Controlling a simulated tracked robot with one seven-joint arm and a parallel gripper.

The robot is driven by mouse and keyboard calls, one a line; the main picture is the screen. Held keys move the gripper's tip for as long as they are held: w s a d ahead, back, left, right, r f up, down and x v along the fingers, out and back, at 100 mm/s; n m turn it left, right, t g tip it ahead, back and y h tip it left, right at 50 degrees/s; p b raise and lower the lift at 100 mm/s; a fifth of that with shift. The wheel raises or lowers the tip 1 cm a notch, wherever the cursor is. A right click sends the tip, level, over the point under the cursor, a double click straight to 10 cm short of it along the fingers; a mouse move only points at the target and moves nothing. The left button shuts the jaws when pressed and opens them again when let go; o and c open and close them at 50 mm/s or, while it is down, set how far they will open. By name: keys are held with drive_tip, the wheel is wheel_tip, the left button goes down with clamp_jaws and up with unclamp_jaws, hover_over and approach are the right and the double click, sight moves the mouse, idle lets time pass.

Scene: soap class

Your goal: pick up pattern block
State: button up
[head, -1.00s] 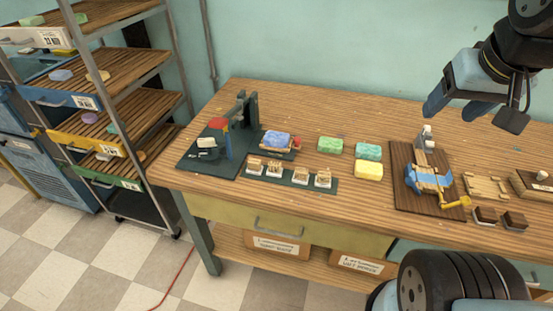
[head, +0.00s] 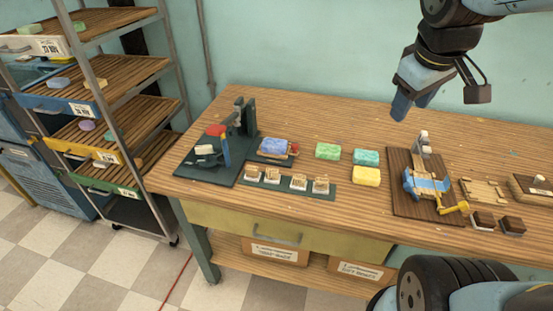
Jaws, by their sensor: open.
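Several small blocks with tan tops and pale bases (head: 298,182) stand in a row on a dark green strip (head: 330,194) near the table's front left. Two dark brown-topped blocks, one of them the right one (head: 512,221), stand at the front right. I cannot tell which of these is the pattern block; their faces are too small to read. My gripper (head: 412,105) is open and empty, raised above the table at the upper right, fingers pointing down. It is apart from all the blocks.
A dark green press (head: 240,125) stands left, beside a blue soap (head: 273,146). Green (head: 328,151), teal (head: 366,157) and yellow (head: 366,176) soaps lie mid-table. A brown board with a blue and yellow device (head: 428,184) stands right. A shelf rack (head: 105,100) is at left.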

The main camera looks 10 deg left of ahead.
drive_tip(key=w+a+f+n+g, duration=0.1)
drive_tip(key=w+a+f+n, duration=0.2)
drive_tip(key=w+a+n, duration=0.25)
drive_tip(key=n+g+y, duration=0.1)
drive_tip(key=n+g, duration=0.2)
drive_tip(key=n, duration=2)
approach(272, 170)
wheel_tip(272, 170, down, 10)
drive_tip(key=shift+w+r, duration=0.15)
drive_tip(key=shift+r, duration=0.05)
drive_tip(key=c, duration=0.8)
drive_tip(key=shift+r, duration=0.1)
